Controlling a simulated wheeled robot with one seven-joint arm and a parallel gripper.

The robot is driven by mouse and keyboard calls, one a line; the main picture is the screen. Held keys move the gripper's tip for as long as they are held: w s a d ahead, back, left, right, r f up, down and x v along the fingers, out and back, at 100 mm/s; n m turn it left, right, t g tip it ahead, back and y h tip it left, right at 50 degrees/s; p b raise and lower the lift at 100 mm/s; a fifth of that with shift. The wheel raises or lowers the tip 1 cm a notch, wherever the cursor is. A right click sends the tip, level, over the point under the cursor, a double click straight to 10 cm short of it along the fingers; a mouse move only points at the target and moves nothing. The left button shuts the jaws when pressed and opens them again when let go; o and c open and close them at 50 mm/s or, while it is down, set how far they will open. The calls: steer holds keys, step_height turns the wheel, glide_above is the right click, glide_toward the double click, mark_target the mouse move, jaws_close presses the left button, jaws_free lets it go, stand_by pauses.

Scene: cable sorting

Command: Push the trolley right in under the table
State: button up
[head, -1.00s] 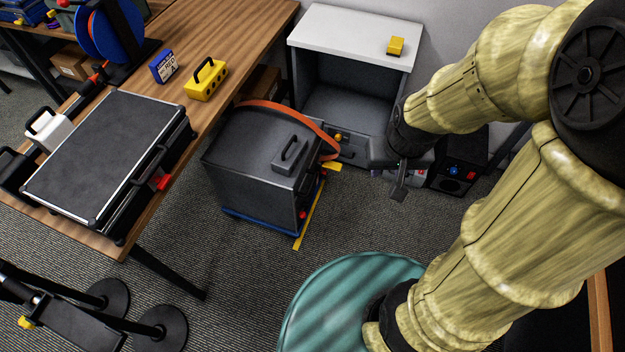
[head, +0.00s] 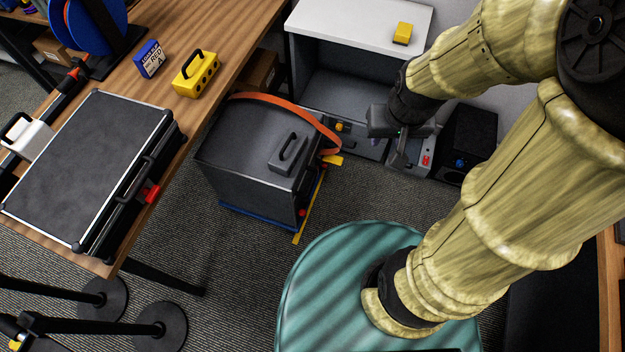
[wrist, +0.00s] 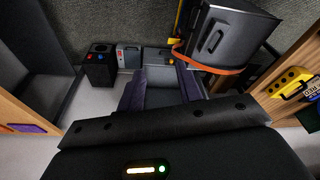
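The trolley (head: 235,165) is a dark grey box with a handle on top, an orange strap and a blue base edge. It stands on the carpet along the right edge of the wooden table (head: 225,75), mostly out in the open; how far its far side reaches beneath the tabletop is hidden. It also shows in the wrist view (wrist: 232,35). My gripper (wrist: 160,75) has its two dark fingers apart with nothing between them. In the head view my gripper (head: 395,140) is right of the trolley, apart from it, and its fingertips are hard to make out.
A yellow floor strip (head: 312,205) runs along the trolley's right side. A white-topped cabinet (head: 360,20) and a black box (head: 467,140) stand behind. A black case (head: 90,165) lies on the table. Post bases (head: 160,325) stand front left. Carpet is clear before the trolley.

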mark_target(312, 181)
steer(key=shift+f, duration=0.1)
steer(key=w+f+n+t+y+b, duration=0.1)
steer(key=w+f+n+y+b, duration=0.3)
steer(key=f+n+b, duration=0.6)
steer(key=w+f+n+t+y+b, duration=0.1)
steer(key=w+f+n+y+b, duration=0.4)
steer(key=f, duration=2.2)
steer(key=w+f+n+y+b, duration=0.4)
steer(key=f+n+y+b, duration=0.1)
steer(key=f+n+b, duration=1.2)
steer(key=shift+w+d+f+t+y+b, duration=0.35)
steer(key=shift+d+f+t+b, duration=0.1)
steer(key=shift+f+b, duration=0.2)
steer(key=b+x, duration=0.4)
steer(key=x, duration=1.3)
steer(key=shift+a+f, duration=0.1)
steer(key=shift+a, duration=0.15)
